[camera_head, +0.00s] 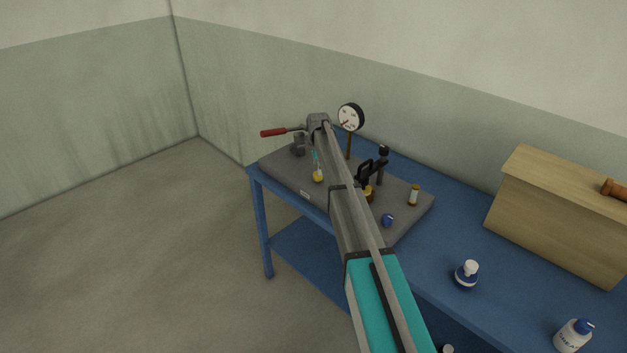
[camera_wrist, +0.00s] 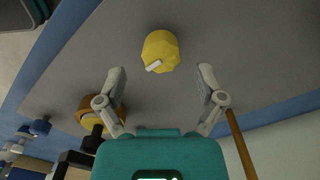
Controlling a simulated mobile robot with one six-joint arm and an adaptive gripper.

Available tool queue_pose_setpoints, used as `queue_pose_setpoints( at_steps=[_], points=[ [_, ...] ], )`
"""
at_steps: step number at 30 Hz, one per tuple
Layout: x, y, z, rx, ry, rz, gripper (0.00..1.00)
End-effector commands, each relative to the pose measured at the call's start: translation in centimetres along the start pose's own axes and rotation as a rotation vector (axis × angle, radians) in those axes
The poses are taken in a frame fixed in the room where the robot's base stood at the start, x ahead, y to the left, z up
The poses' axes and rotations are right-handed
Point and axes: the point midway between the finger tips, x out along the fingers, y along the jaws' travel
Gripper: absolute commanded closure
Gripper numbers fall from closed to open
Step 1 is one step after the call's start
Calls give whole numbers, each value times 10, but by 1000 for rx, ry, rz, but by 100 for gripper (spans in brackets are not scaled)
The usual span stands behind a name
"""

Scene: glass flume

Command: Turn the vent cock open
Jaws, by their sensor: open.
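A small yellow knob (camera_head: 318,177), which I take to be the vent cock, stands on the left part of the grey base plate (camera_head: 407,222). In the wrist view the yellow knob (camera_wrist: 160,50) has a short white bar on its near side. My gripper (camera_wrist: 160,70) is open, one finger on each side of the line to the knob. The knob appears just beyond the fingertips, with gaps on both sides and no visible contact. In the head view my arm hides most of the gripper.
A pressure gauge (camera_head: 351,117) on a brass stem stands behind, close to my arm. A red-handled lever (camera_head: 273,132) sticks out left. A brass fitting (camera_head: 369,194) with black parts, a brown vial (camera_head: 414,194) and a blue cap (camera_head: 387,220) are right.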

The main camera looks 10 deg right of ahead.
Motion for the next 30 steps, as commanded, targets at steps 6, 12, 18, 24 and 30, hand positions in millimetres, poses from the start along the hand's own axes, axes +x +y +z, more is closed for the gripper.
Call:
queue_pose_setpoints(
  at_steps=[6, 12, 18, 24, 30],
  points=[
    [21, 0, 0, 0, 0, 0, 13],
    [30, 0, -1, 1, 0, 0, 13],
    [33, 0, -1, 1, 0, 0, 13],
    [33, 0, -1, 1, 0, 0, 13],
    [33, 0, -1, 1, 0, 0, 29]
  ],
)
